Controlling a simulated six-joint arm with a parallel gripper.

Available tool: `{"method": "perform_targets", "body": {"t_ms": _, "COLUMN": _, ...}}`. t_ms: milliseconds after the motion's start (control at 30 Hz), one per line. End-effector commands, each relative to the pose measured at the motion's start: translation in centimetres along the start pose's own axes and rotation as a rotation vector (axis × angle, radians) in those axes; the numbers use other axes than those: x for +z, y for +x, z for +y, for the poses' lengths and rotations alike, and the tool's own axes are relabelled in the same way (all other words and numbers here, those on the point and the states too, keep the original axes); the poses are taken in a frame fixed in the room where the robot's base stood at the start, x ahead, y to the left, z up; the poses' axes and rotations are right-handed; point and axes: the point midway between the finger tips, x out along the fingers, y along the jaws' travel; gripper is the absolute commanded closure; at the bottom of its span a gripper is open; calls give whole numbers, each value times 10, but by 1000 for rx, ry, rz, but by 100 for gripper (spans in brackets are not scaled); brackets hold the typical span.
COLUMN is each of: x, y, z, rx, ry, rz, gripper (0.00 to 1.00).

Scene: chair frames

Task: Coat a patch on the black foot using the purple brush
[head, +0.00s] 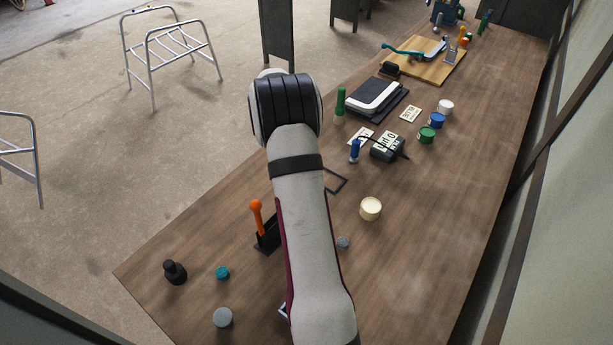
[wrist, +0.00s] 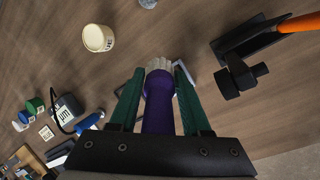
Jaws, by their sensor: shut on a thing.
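My gripper (wrist: 158,98), with green fingers, is shut on the purple brush (wrist: 158,105) in the wrist view. Its pale bristle end (wrist: 159,64) points away from the gripper, above the table. A black piece with a stem and a round end (wrist: 240,76) stands to the right of the brush, apart from it. In the head view a black knob-shaped piece (head: 175,272) stands near the table's left corner. I cannot tell which of these is the black foot. In the head view my arm hides the gripper and brush.
An orange-handled tool (head: 256,215) stands in a black holder (head: 268,238). A cream pot (head: 371,209), a blue bottle (head: 354,151) and a dark frame (head: 336,181) are nearby. Paint pots (head: 427,135) stand farther back. The table (head: 440,220) is clear at right.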

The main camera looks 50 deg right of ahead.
Motion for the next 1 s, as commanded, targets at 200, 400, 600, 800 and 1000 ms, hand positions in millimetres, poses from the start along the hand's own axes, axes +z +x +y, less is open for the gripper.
{"method": "perform_targets", "body": {"t_ms": 200, "x": -4, "y": 21, "z": -7, "rx": 0, "ry": -2, "rz": -1, "gripper": 100}}
{"method": "perform_targets", "body": {"t_ms": 400, "x": -17, "y": 23, "z": -18, "rx": 0, "ry": -1, "rz": 1, "gripper": 100}}
{"method": "perform_targets", "body": {"t_ms": 600, "x": -31, "y": 18, "z": -29, "rx": 1, "ry": -1, "rz": 1, "gripper": 100}}
{"method": "perform_targets", "body": {"t_ms": 800, "x": -27, "y": 19, "z": -26, "rx": 0, "ry": 1, "rz": 0, "gripper": 100}}
{"method": "perform_targets", "body": {"t_ms": 1000, "x": -14, "y": 25, "z": -15, "rx": 0, "ry": 0, "rz": -2, "gripper": 100}}
